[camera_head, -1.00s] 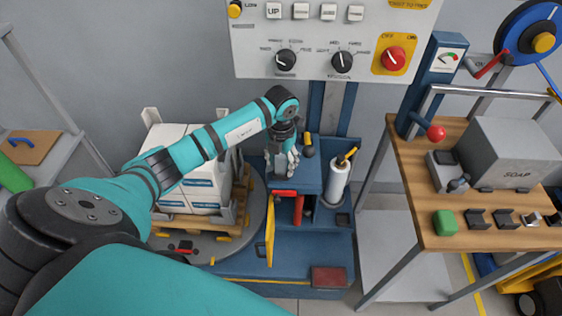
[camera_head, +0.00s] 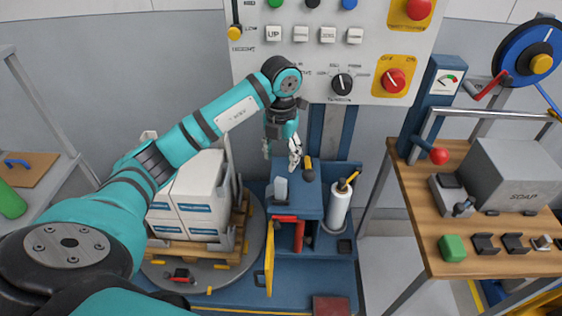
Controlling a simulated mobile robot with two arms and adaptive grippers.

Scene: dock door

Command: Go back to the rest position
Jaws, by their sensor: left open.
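My left arm reaches in from the left, and my left gripper (camera_head: 281,158) hangs below the control panel (camera_head: 318,85). Its fingers point down, apart and empty, above the blue machine (camera_head: 303,196). The wrist covers the left dial of the panel. My right gripper is not in view.
White boxes (camera_head: 190,198) on a pallet stand on the turntable (camera_head: 210,278) beneath my left arm. A film roll (camera_head: 340,206) stands right of the blue machine, whose yellow-edged door (camera_head: 269,258) is open. A wooden workbench (camera_head: 420,225) with a grey soap box (camera_head: 512,172) is at right.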

